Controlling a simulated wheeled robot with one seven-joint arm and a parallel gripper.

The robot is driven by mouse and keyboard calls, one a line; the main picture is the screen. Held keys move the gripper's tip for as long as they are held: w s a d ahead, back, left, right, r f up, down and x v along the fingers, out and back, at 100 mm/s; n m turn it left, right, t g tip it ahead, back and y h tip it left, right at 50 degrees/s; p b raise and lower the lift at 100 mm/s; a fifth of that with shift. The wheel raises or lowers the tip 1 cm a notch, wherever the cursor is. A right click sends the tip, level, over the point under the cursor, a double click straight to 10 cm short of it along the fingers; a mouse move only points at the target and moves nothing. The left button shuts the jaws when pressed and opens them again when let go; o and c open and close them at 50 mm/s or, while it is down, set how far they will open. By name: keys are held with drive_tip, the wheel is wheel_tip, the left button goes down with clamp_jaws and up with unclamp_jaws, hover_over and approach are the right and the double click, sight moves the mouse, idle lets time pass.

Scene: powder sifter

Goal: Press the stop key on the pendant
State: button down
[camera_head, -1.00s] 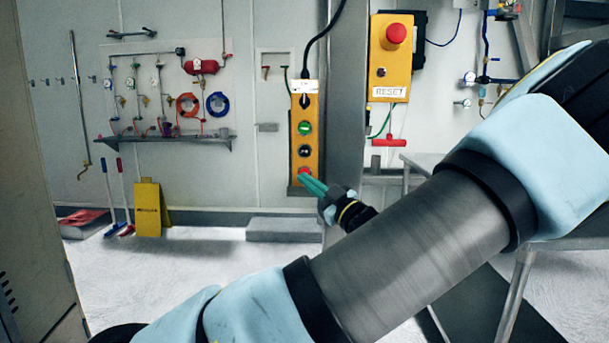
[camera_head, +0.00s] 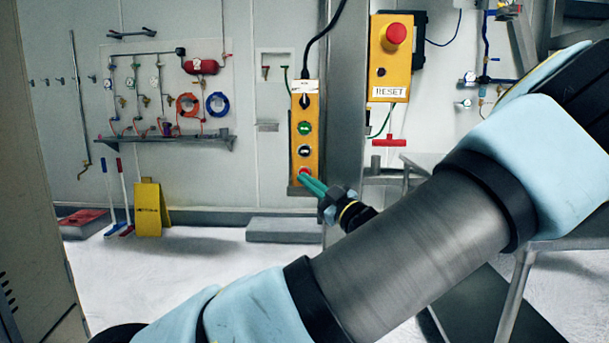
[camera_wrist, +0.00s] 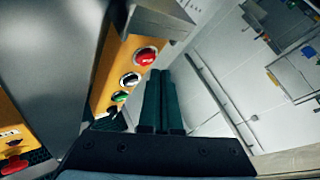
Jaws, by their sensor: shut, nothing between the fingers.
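The pendant (camera_head: 304,140) is a narrow orange box hanging upright from a black cable. It has a dark selector at the top, then a green button (camera_head: 304,128), a black button (camera_head: 304,151) and a red button (camera_head: 305,171) at the bottom. My gripper (camera_head: 301,177) is shut and empty, its green fingertips at the red button in the head view, partly covering it. In the wrist view the red button (camera_wrist: 146,56) shows just left of my fingertips (camera_wrist: 163,73). I cannot tell whether they touch it.
A larger orange box (camera_head: 391,80) with a red mushroom button and a RESET label is mounted to the right. A grey post (camera_head: 345,90) stands between it and the pendant. A grey block (camera_head: 284,229) lies below the pendant. A shelf (camera_head: 170,139) is at the left.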

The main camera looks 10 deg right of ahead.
drive_tip(key=shift+w, duration=0.15)
drive_tip(key=shift+w+d, duration=0.1)
drive_tip(key=shift+w, duration=0.2)
